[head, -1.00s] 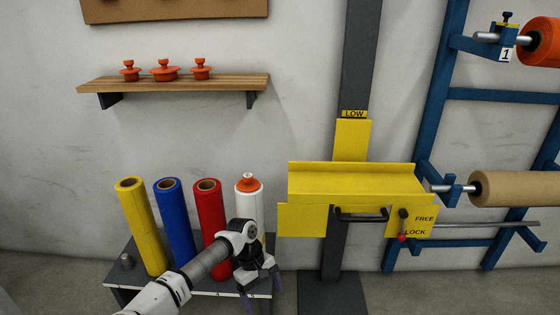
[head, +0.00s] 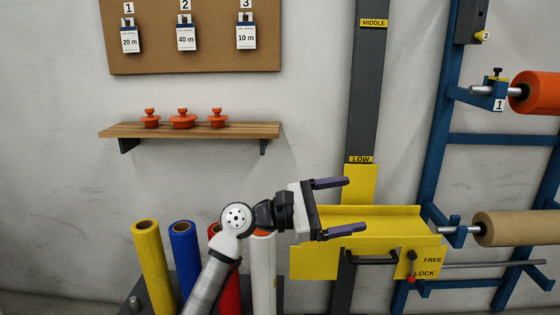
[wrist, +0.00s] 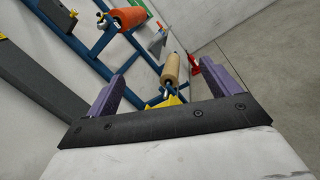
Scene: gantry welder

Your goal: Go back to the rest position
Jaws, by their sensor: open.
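My gripper (head: 338,208) is open and empty, its two purple fingers pointing right in the head view. It is raised in front of the yellow carriage (head: 312,262) and the grey upright post, clear of the floor. In the wrist view my gripper (wrist: 165,88) shows both fingers apart with nothing between them.
A yellow roll (head: 153,265) and a blue roll (head: 184,255) stand on the low grey stand. A wooden shelf (head: 200,130) holds three orange caps. At right, a blue rack (head: 437,150) carries an orange roll (head: 537,93) and a brown roll (head: 510,228).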

